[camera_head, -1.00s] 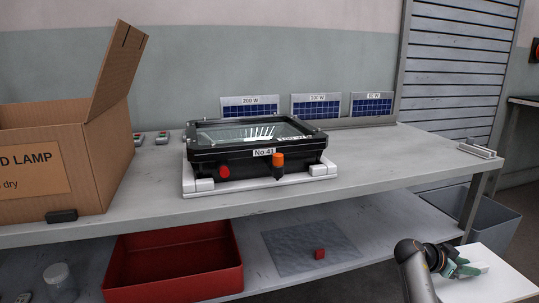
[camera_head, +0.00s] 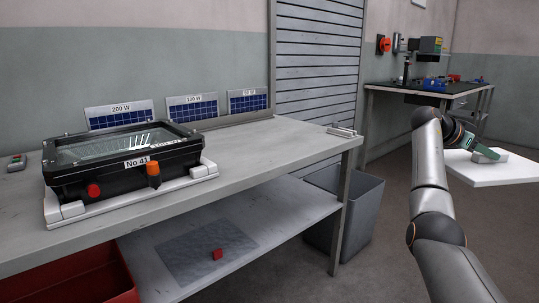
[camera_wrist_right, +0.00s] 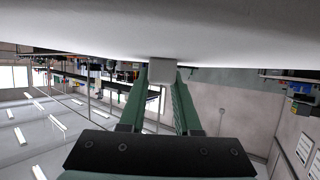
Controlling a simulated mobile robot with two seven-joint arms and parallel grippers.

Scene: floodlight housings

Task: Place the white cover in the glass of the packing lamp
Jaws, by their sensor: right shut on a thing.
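The white cover (camera_head: 505,170) is a flat white panel at the right of the head view, held out level off the bench. My right gripper (camera_head: 486,153) is shut on a small light tab on it. In the right wrist view the green fingers (camera_wrist_right: 162,78) pinch this tab, and the cover's white face (camera_wrist_right: 160,25) fills the top. The black floodlight housing marked No 41 (camera_head: 115,175) lies on a white cradle on the bench at left, glass (camera_head: 120,145) facing up. The cover is well to the right of it. My left gripper is not in view.
The grey bench (camera_head: 255,165) is clear right of the lamp, with a metal handle (camera_head: 342,131) at its end. Solar panels (camera_head: 190,108) stand behind. Below are a red bin (camera_head: 75,280) and a grey bin (camera_head: 350,205). A second workbench (camera_head: 440,97) stands at back right.

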